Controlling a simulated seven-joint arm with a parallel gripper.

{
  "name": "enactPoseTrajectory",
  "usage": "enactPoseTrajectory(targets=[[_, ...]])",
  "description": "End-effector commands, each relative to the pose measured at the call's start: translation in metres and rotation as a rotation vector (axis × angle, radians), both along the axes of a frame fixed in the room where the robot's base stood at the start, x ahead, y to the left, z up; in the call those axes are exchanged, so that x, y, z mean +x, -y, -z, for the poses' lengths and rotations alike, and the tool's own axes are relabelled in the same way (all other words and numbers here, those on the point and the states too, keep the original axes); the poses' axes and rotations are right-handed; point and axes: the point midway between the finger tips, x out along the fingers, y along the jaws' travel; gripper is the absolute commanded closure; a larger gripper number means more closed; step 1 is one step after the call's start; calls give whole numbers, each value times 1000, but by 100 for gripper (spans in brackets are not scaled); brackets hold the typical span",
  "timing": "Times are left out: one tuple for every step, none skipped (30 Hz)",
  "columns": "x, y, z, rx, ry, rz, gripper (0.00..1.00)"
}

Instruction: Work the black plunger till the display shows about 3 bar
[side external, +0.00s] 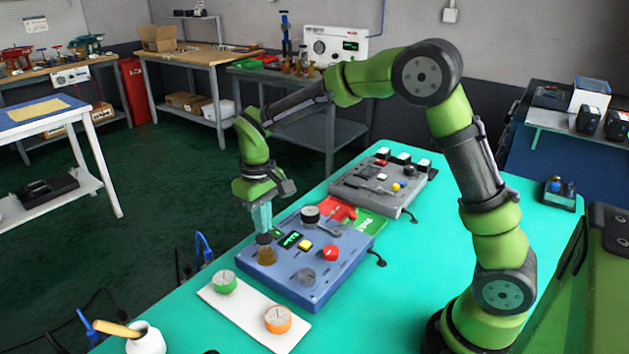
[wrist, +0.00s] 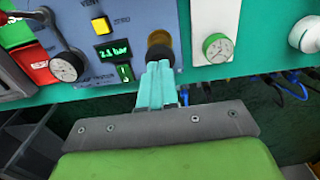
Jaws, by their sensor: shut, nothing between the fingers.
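The black plunger (side external: 264,239) sits over an amber-brown cylinder (side external: 267,256) at the left end of the blue panel (side external: 318,285). In the wrist view the plunger's dark top (wrist: 160,52) is right at the fingertips, with the round amber part (wrist: 158,38) beyond it. My gripper (side external: 263,231) is shut and points down at the plunger; its tips (wrist: 158,66) seem to touch it, holding nothing. The green-lit display (side external: 290,240) is on the panel; in the wrist view the display (wrist: 113,50) reads about 2.1 bar, the last digit blurred.
The panel also carries a yellow button (side external: 305,245), a red button (side external: 330,253) and a round gauge (side external: 310,214). A white plate (side external: 240,318) with a green dial (side external: 224,282) and an orange dial (side external: 278,319) lies in front. A grey panel (side external: 365,196) stands behind.

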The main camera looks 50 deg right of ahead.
Motion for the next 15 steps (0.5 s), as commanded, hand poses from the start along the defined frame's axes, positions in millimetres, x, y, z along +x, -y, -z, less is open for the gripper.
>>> enactPoseTrajectory(targets=[[0, 0, 0, 0, 0, 0, 100], [0, 0, 0, 0, 0, 0, 100], [0, 0, 0, 0, 1, 0, 100], [0, 0, 0, 0, 1, 0, 100], [0, 0, 0, 0, 1, 0, 100], [0, 0, 0, 0, 1, 0, 100], [0, 0, 0, 0, 1, 0, 100], [0, 0, 0, 0, 1, 0, 100], [0, 0, 0, 0, 1, 0, 100], [0, 0, 0, 0, 1, 0, 100], [0, 0, 0, 0, 1, 0, 100], [0, 0, 1, 0, 0, 0, 100], [0, 0, 2, 0, 0, 0, 100], [0, 0, 4, 0, 0, 0, 100], [0, 0, 6, 0, 0, 0, 100]])
